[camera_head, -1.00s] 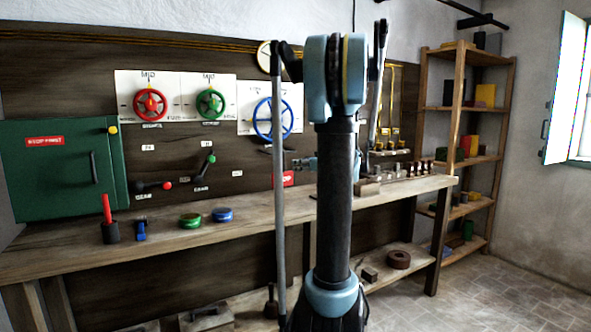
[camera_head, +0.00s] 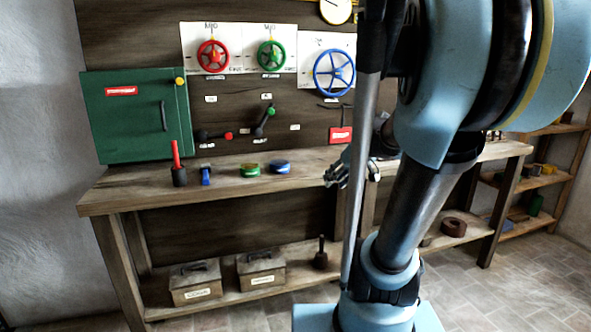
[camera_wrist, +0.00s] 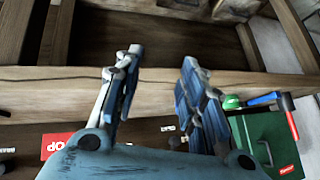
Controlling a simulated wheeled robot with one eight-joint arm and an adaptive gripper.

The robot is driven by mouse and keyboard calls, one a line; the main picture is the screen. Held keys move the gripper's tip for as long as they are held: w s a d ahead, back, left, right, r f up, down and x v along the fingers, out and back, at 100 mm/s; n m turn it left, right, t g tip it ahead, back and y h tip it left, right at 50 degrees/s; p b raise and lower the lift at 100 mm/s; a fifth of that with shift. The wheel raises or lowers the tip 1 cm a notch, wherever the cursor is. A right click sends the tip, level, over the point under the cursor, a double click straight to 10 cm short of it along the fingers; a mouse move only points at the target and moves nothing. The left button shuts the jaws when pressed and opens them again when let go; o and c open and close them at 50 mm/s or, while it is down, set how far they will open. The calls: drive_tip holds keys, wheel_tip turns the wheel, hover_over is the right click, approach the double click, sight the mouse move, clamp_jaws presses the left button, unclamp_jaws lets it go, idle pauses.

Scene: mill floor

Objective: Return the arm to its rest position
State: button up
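My gripper (camera_head: 338,173) is in front of the bench, partly hidden behind the grey rod and blue links of my arm. In the wrist view my gripper (camera_wrist: 161,58) has its two blue-grey fingers apart, with nothing between them. My arm is folded, with its large blue joint filling the upper right of the head view. The wrist view is tilted over, with the bench edge (camera_wrist: 60,88) running across behind the fingers.
The wooden bench (camera_head: 130,190) carries a red-handled tool (camera_head: 178,165), a green puck (camera_head: 250,170) and a blue puck (camera_head: 280,167). A green cabinet (camera_head: 135,120) and handwheels (camera_head: 214,56) are on the back panel. Two boxes (camera_head: 196,283) sit on the lower shelf. Floor at lower right is clear.

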drive_tip(key=s+d+f+m+g+h, duration=0.1)
drive_tip(key=s+d+f+h, duration=0.1)
drive_tip(key=s+f, duration=0.4)
drive_tip(key=s+d+f+m+g+h, duration=0.2)
drive_tip(key=s+f, duration=0.4)
drive_tip(key=s, duration=0.6)
drive_tip(key=shift+s+d+m+g+h, duration=0.3)
drive_tip(key=shift+s+d+h, duration=0.05)
drive_tip(key=shift+d+h, duration=0.35)
drive_tip(key=shift+w+f, duration=0.25)
drive_tip(key=shift+w, duration=0.25)
